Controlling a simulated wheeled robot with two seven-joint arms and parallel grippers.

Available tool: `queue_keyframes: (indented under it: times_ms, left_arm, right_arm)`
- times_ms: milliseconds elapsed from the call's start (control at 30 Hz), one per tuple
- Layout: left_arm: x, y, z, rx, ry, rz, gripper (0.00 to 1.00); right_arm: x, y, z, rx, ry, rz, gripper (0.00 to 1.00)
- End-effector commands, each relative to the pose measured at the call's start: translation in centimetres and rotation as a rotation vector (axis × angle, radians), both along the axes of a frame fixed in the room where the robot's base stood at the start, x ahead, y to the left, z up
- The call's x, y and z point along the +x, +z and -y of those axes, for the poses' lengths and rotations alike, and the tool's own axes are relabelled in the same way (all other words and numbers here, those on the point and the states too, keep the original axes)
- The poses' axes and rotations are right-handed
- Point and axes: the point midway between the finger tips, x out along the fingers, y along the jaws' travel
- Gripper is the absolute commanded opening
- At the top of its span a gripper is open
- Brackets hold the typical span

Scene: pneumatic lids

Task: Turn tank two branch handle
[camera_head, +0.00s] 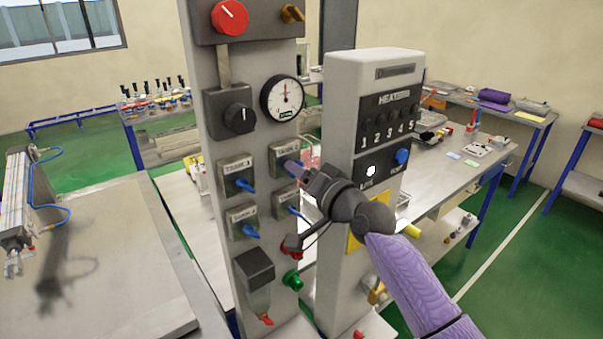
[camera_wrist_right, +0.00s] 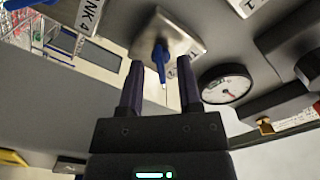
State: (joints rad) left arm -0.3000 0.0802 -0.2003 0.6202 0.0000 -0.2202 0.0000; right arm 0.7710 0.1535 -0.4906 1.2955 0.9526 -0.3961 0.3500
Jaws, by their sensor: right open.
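The tank two valve plate (camera_head: 281,155) is at the upper right of the group of labelled plates on the grey panel. Its blue branch handle (camera_wrist_right: 159,62) shows in the right wrist view, on a pale square plate (camera_wrist_right: 168,33). My right gripper (camera_head: 297,170) is at this plate in the head view and hides its handle there. In the wrist view the dark fingers of the right gripper (camera_wrist_right: 160,72) are open, one on each side of the blue handle, with visible gaps. My left gripper is not in view.
Nearby are the tank one plate (camera_head: 237,176) with a blue handle, a round gauge (camera_head: 283,98), a black knob (camera_head: 231,112) and a red knob (camera_head: 230,18). The heater box (camera_head: 375,75) stands close at the right. Part of the tank four label (camera_wrist_right: 90,14) shows in the wrist view.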

Motion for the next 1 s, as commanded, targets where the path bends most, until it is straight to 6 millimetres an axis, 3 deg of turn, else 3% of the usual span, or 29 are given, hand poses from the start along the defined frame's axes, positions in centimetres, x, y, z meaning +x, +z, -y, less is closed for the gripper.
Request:
queue_keyframes:
  times_ms: [167, 500, 600, 933, 1000]
  left_arm:
    - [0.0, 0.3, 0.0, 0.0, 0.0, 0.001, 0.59]
    - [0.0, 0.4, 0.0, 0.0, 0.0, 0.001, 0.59]
    - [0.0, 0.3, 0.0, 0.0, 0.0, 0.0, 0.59]
    - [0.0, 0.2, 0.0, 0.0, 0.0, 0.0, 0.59]
    - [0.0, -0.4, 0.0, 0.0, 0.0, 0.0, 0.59]
  right_arm:
    - [-0.7, 0.1, 0.5, 0.0, 0.001, 0.001, 0.44]
    - [-6.7, -0.2, 4.9, -0.002, -0.001, 0.0, 0.44]
    - [-7.7, -0.1, 5.6, -0.001, -0.001, 0.0, 0.44]
    - [-8.0, -0.1, 5.9, -0.001, -0.001, -0.001, 0.44]
    - [-7.8, -1.8, 6.2, -0.013, -0.017, -0.018, 0.44]
